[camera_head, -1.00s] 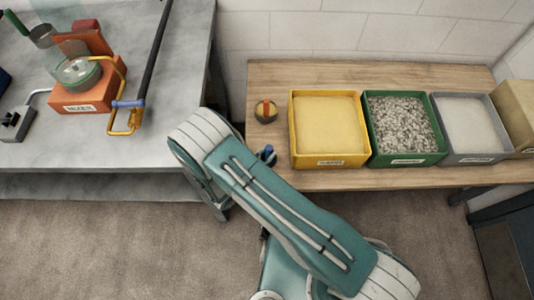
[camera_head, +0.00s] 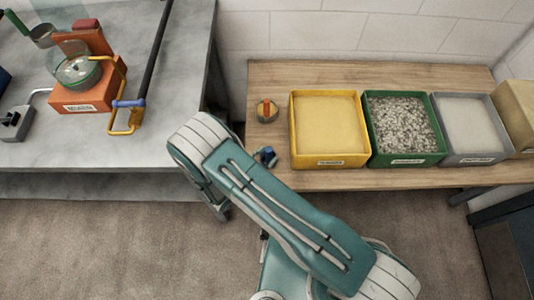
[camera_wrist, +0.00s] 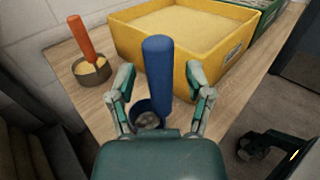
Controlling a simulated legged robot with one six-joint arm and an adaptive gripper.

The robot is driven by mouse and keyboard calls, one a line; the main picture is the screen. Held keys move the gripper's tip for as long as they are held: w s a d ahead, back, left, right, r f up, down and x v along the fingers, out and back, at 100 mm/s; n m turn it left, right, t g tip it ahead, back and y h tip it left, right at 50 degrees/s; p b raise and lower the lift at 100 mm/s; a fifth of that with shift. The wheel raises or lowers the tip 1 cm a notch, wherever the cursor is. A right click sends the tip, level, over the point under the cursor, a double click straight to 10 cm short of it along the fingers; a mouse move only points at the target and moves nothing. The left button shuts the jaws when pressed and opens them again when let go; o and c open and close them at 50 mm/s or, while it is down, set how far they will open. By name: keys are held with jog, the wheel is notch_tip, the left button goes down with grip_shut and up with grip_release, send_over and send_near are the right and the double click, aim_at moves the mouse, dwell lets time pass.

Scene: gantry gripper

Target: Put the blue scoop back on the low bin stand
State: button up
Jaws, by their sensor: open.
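The blue scoop (camera_wrist: 158,70) has its handle pointing up and its dark round cup low between my fingers in the wrist view. My gripper (camera_wrist: 161,78) is open, with one finger on each side of the handle and a visible gap to each. The scoop appears to stand on the wooden low bin stand (camera_head: 325,180), left of the yellow bin. In the head view only a small part of the scoop (camera_head: 267,153) shows beside my arm, near the stand's front edge. My gripper is mostly hidden there by my arm.
A red-handled scoop (camera_wrist: 87,55) stands behind on the stand. A yellow bin (camera_head: 328,125), green bin (camera_head: 403,128) and grey bin (camera_head: 468,125) line up to the right. A grey bench (camera_head: 150,60) with orange equipment (camera_head: 88,90) is at left.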

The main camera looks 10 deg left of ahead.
jog(key=v, duration=1.1)
jog(key=shift+s+a, duration=0.2)
jog(key=shift+s, duration=0.05)
jog(key=shift+s, duration=0.1)
